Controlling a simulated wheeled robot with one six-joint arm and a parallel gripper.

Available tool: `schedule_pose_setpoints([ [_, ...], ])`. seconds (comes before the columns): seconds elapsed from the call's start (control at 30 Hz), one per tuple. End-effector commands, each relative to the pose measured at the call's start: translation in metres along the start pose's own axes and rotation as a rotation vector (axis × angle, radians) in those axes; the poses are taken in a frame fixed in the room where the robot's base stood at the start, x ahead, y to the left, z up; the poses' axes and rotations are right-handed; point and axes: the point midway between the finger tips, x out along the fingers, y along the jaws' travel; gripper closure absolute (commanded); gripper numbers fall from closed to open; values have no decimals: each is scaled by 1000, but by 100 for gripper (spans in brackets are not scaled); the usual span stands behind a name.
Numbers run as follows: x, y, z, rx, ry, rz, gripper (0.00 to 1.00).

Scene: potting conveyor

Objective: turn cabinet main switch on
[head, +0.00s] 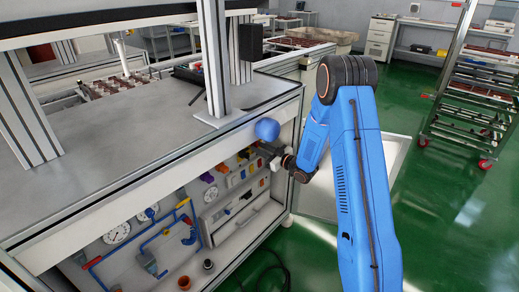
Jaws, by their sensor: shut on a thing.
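The cabinet panel (222,205) is the open grey front under the workbench, with gauges, coloured pipes, knobs and small switches. My blue arm reaches in from the right. My gripper (268,153) is at the upper right part of the panel, close against it. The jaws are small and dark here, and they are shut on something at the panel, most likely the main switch. The switch itself is hidden by the gripper and wrist, so its position cannot be read.
The metal workbench top (130,130) overhangs the panel, with its front edge just above my gripper. A blue rounded shape (266,129) is at that edge. A wheeled rack (470,95) stands at the right. The green floor (445,215) is mostly clear there.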

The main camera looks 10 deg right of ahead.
Motion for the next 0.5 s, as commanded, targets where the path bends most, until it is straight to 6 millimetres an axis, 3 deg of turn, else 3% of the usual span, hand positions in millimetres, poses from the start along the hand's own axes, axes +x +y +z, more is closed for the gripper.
schedule_pose_setpoints([
  [0.5, -1, 0, 2, 184, -3, 1, 99],
])
